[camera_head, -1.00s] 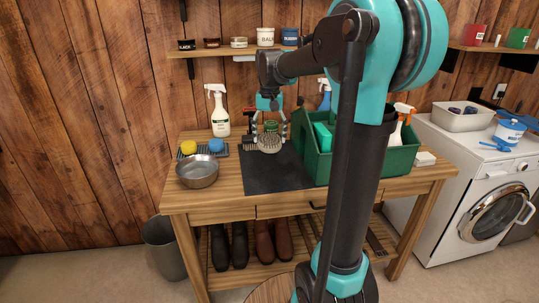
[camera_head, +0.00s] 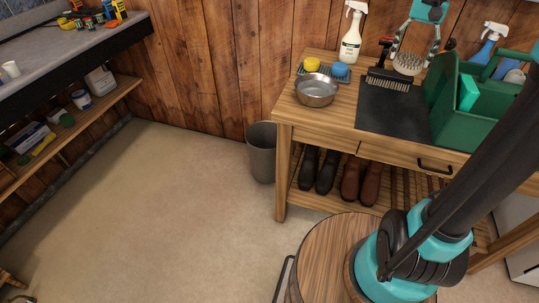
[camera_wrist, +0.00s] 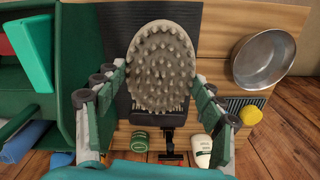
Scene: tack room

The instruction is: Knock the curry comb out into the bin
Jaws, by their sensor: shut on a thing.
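The curry comb, a round pale-grey pad covered in rubber nubs, shows in the wrist view (camera_wrist: 160,72) between my fingers and in the head view (camera_head: 408,64). My gripper (camera_head: 412,48) is shut on it; in the wrist view its two fingers (camera_wrist: 160,98) flank the comb's near part. The comb is over the back right of the dark mat; its height above the mat is hard to tell. The bin (camera_head: 262,152), a grey open bucket, stands on the floor left of the workbench, well left of and below my gripper. Its inside is mostly hidden.
The workbench (camera_head: 330,120) carries a metal bowl (camera_head: 316,91), yellow and blue sponges, a spray bottle (camera_head: 352,32), a black brush (camera_head: 388,79) on the mat (camera_head: 380,115) and a green caddy (camera_head: 465,110). Boots stand on the shelf below. The floor left of the bin is clear.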

